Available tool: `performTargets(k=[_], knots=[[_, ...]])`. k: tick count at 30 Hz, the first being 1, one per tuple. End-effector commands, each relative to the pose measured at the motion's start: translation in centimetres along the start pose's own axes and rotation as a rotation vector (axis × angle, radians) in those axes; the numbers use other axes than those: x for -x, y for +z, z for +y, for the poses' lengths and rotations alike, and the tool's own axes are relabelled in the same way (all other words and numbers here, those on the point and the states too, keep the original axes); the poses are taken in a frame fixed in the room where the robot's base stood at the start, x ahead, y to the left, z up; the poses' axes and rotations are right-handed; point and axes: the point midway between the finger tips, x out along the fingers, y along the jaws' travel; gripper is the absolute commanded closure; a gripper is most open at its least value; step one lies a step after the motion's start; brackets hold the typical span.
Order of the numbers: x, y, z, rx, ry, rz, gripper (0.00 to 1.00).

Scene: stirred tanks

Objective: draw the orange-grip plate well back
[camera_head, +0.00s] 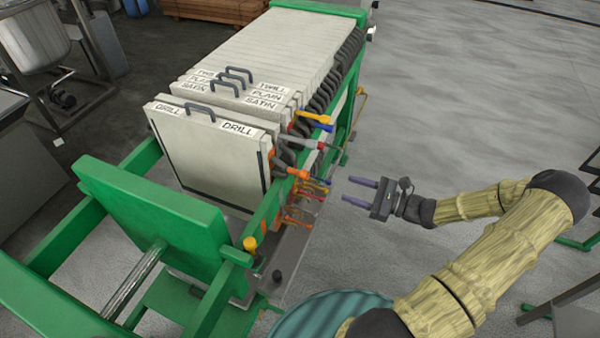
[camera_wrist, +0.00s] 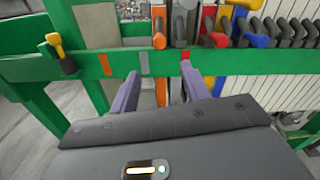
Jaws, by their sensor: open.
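The front plate, marked DRILL (camera_head: 210,160), stands upright near the front of the plate pack, a little apart from the plates behind. An orange grip (camera_head: 298,173) sticks out at its side over the green rail. In the wrist view, an orange grip (camera_wrist: 159,40) is straight ahead, above the rail. My gripper (camera_head: 348,189) is open and empty, to the right of the rail and apart from the grips. Its two purple fingers (camera_wrist: 160,78) point toward the rail.
The green side rail (camera_wrist: 110,66) runs across in front of my fingers. The SATIN, PLAIN and TWILL plates (camera_head: 240,95) stand behind. A green end plate (camera_head: 150,215) stands in front, with open space between. A yellow knob (camera_head: 250,243) sits near it.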

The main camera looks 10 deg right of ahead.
Motion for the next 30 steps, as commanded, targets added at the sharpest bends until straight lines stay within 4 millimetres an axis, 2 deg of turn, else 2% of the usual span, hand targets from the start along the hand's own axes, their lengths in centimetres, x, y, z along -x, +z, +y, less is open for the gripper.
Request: performTargets(k=[24,30], knots=[[-14.0,0.2,0.2,-0.002,0.005,-0.001,0.53],[-16.1,0.1,0.1,-0.001,0.002,0.001,0.53]])
